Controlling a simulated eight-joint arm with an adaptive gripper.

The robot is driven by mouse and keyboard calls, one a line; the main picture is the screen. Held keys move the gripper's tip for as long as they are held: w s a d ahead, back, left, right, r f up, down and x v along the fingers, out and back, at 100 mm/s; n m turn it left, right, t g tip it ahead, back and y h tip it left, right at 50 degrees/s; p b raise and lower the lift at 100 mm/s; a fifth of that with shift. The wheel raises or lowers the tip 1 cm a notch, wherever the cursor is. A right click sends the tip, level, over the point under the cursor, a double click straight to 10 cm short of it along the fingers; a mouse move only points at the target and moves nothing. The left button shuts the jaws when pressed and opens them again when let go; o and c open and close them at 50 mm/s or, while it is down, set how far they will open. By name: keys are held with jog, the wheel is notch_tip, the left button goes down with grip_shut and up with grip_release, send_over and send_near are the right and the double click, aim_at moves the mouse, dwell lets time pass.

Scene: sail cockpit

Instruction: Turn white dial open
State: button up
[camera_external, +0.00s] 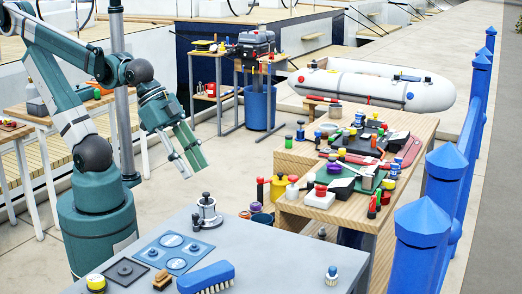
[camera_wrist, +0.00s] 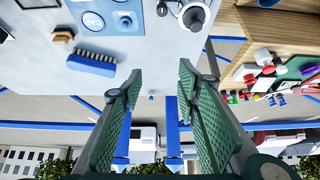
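A blue panel (camera_external: 173,253) with several round, pale-ringed fittings lies on the grey table. Part of it shows at the top of the wrist view (camera_wrist: 107,17). A pale round fitting with a dark knob (camera_external: 207,212) stands upright at the table's back edge. It also shows at the top of the wrist view (camera_wrist: 194,16). I cannot tell for sure which of these is the white dial. My gripper (camera_external: 192,170) is in the air above and behind the table, apart from these fittings. Its green fingers (camera_wrist: 160,78) are spread and empty.
A blue brush (camera_external: 206,278), a yellow-topped jar (camera_external: 96,284) and a small blue-capped bottle (camera_external: 331,275) are on the grey table (camera_external: 275,262). A cluttered wooden bench (camera_external: 300,160) stands behind to the right. Blue posts (camera_external: 420,240) line the right side.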

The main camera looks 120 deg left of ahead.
jog(key=w+a+r+g+p, duration=0.2)
jog(key=w+a+r+p, duration=0.2)
jog(key=w+a, duration=0.4)
jog(key=m+g+p, duration=0.2)
jog(key=g+p, duration=0.3)
jog(key=p, duration=0.7)
send_over(311, 174)
jog(key=shift+f, duration=5.5)
jog(key=shift+n, duration=0.3)
jog(key=shift+f, duration=3.9)
jog(key=shift+c, duration=0.3)
